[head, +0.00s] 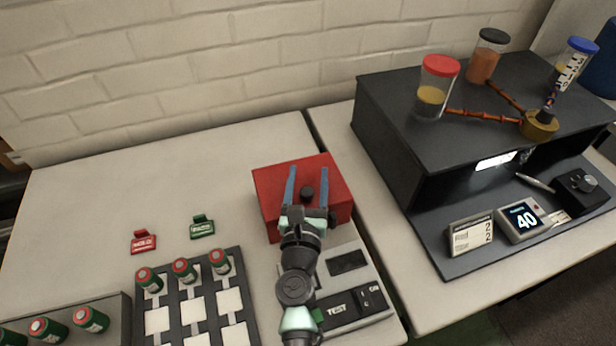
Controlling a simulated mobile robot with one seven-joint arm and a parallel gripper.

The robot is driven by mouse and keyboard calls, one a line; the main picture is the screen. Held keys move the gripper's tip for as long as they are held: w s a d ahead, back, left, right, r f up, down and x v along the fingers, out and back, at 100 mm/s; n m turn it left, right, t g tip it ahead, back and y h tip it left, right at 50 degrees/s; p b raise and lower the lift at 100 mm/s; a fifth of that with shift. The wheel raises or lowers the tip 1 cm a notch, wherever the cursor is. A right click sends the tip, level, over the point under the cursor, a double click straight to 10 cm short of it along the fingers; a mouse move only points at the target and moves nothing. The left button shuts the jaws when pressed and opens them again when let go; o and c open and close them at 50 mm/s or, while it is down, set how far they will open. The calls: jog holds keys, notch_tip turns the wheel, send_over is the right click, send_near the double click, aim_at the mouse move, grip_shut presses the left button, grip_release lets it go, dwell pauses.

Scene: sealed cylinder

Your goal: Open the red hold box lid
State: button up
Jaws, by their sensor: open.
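The red hold box (265,195) stands near the back right of the left white table. Its lid (318,172) lies flat and looks shut, with a dark round knob (307,193) on top. My gripper (308,172) is over the box with its two blue fingers apart, one on each side of the knob. Whether the fingers touch the knob or lid cannot be told. My wrist and arm hide part of the box's front.
A grey tester (348,262) is in front of the box. A dark rack (190,290) with several green-and-red cylinders is to the left, with red (144,242) and green (202,227) tags behind it. A black cabinet (385,135) stands to the right. The table's back left is clear.

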grip_shut()
dwell(0.3)
dwell(1.1)
